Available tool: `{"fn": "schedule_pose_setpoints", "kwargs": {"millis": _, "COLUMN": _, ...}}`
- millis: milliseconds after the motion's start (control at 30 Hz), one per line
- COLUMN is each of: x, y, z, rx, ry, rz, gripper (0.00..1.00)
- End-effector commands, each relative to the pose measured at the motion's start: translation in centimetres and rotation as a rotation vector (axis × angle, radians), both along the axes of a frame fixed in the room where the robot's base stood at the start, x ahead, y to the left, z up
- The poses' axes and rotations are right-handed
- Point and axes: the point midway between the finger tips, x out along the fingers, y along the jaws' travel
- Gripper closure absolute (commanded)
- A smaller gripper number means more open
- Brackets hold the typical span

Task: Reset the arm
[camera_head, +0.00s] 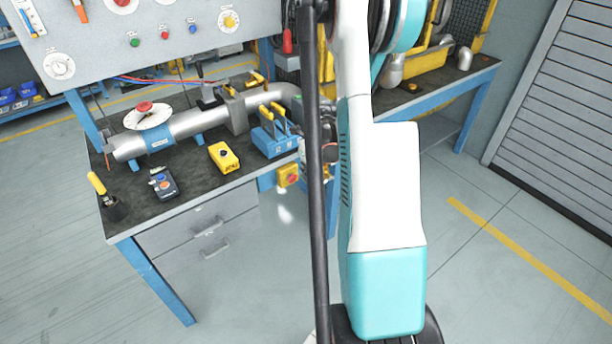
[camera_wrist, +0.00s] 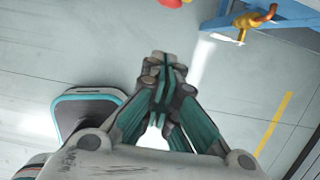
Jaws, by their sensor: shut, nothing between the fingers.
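My gripper (camera_wrist: 163,68) shows in the wrist view with its fingers together and nothing between them. It hangs over bare grey floor. In the head view my arm stands upright in the middle and hides part of the bench's right end; the gripper itself is mostly hidden behind the arm and a dark post, so I cannot make it out clearly there.
A workbench (camera_head: 216,192) on the left holds a metal pipe (camera_head: 190,124), a yellow box (camera_head: 224,157) and a dark handheld device (camera_head: 163,184). A yellow-and-red switch (camera_head: 288,176) is at its right end. A grey shutter (camera_head: 560,100) stands right. Floor at right is clear.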

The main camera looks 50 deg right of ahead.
Motion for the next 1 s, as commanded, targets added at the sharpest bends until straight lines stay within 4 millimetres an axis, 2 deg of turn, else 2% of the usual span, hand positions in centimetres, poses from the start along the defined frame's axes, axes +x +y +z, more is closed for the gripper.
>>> {"fn": "schedule_pose_setpoints", "kwargs": {"millis": 133, "x": -0.2, "y": 0.1, "z": 0.8, "rx": 0.000, "ry": 0.000, "rz": 0.000, "gripper": 1.00}}
{"fn": "schedule_pose_setpoints", "kwargs": {"millis": 767, "x": -0.1, "y": 0.1, "z": 0.8, "rx": -0.001, "ry": -0.001, "rz": 0.002, "gripper": 1.00}}
{"fn": "schedule_pose_setpoints", "kwargs": {"millis": 867, "x": 0.8, "y": 0.9, "z": 1.7, "rx": -0.015, "ry": -0.011, "rz": 0.056, "gripper": 1.00}}
{"fn": "schedule_pose_setpoints", "kwargs": {"millis": 967, "x": 3.2, "y": 3.2, "z": 3.9, "rx": -0.057, "ry": -0.039, "rz": 0.215, "gripper": 1.00}}
{"fn": "schedule_pose_setpoints", "kwargs": {"millis": 1000, "x": 4.5, "y": 4.6, "z": 5.3, "rx": -0.083, "ry": -0.057, "rz": 0.309, "gripper": 1.00}}
